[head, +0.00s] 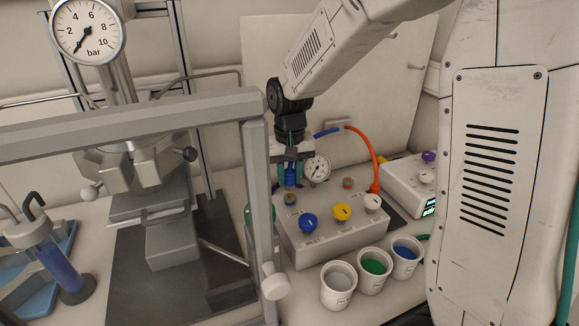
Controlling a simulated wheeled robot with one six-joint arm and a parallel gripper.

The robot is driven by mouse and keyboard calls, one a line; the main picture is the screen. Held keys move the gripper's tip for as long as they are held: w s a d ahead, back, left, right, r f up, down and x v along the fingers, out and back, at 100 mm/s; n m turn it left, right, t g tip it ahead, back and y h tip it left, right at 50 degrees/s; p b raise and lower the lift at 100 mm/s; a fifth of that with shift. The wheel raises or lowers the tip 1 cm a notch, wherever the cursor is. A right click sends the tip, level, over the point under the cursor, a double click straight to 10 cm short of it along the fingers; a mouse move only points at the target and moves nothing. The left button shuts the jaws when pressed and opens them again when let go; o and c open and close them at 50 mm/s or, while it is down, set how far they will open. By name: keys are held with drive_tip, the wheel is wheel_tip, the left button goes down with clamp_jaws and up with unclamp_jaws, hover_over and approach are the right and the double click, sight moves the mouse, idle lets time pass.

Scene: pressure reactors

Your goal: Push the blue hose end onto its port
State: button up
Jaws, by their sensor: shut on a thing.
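My gripper (290,160) is above the back left of a grey valve box (330,236) in the head view. It is shut on the blue hose end (290,178), which points down and is roughly upright. Just below it a small port (290,199) shows on the box top. I cannot tell whether the hose end touches that port. A blue hose (327,132) shows behind my gripper; part of its run is hidden. An orange hose (364,145) runs down to an orange end (375,187) at the box's back right.
The box carries a small gauge (317,168) and blue (308,222), yellow (342,212) and white (373,202) knobs. A grey metal frame (258,190) stands close on the left. A white device (408,178) is at right.

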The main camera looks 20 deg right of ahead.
sight(290, 171)
drive_tip(key=shift+f, duration=0.75)
drive_tip(key=shift+f, duration=0.6)
idle(1.5)
drive_tip(key=o, duration=1)
wheel_tip(290, 171, up, 8)
drive_tip(key=shift+f, duration=0.1)
drive_tip(key=shift+s, duration=0.15)
